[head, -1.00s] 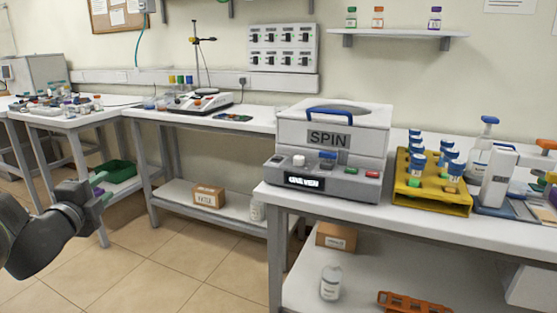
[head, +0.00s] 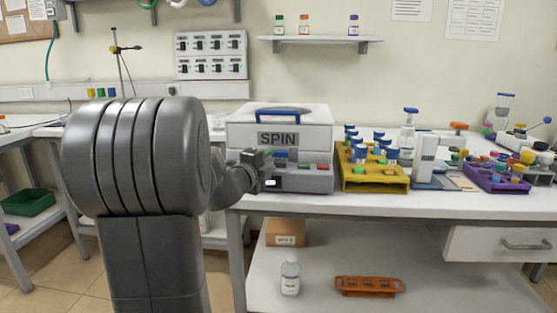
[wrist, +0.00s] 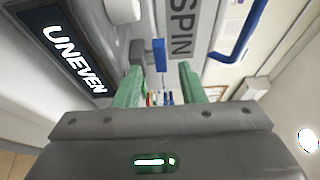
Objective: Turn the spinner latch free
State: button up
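The spinner, a white and grey box marked SPIN (head: 278,138), stands on the bench with its lid down and a blue handle (head: 277,112) on top. Its screen (wrist: 68,52) reads UNEVEN in the wrist view. The latch, a small blue tab (wrist: 160,54) beside a grey block (wrist: 137,50), is on the spinner's front. My gripper (wrist: 160,70) has its two green fingers apart with nothing between them. The tab lies just beyond the fingertips, in line with the gap. In the head view my gripper (head: 271,160) covers the left part of the spinner's front.
A yellow rack (head: 372,182) of blue-capped tubes stands right of the spinner. Further right are a white device (head: 427,155) and a purple rack (head: 490,180). A white bottle (head: 290,278) and an orange rack (head: 368,286) sit on the lower shelf.

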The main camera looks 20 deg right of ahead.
aim_at(279, 155)
jog(key=shift+x, duration=2.2)
jog(key=shift+s, duration=0.1)
jog(key=shift+c, duration=0.5)
grip_shut()
